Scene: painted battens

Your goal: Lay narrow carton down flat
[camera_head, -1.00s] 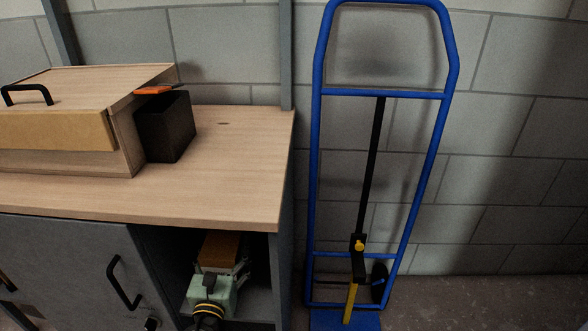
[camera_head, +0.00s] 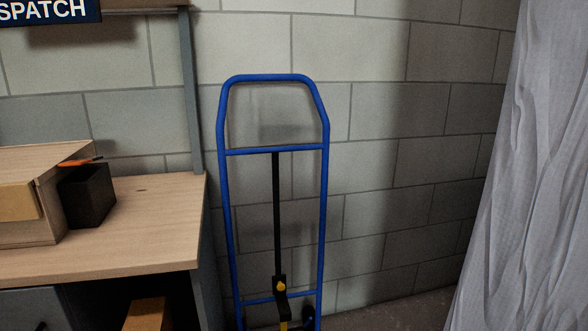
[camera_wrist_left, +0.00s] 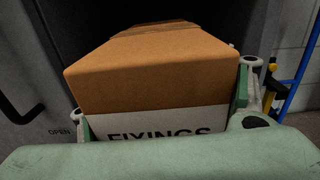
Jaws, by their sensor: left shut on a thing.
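A brown carton (camera_wrist_left: 155,75) with a white band lettered "FIXINGS" fills the middle of the left wrist view. My left gripper (camera_wrist_left: 164,108) is shut on it, with one green-padded finger at each side. In the head view a brown top of the carton (camera_head: 147,314) shows at the bottom edge, in the open bay under the bench top. The carton's lower part is hidden, and I cannot tell whether it touches the shelf. My right gripper is in neither view.
The wooden bench top (camera_head: 150,215) overhangs the bay and carries a wooden box (camera_head: 50,212) and a dark open holder (camera_head: 88,196). A blue hand truck (camera_head: 323,215) stands against the block wall. A grey curtain (camera_head: 505,200) hangs at the right.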

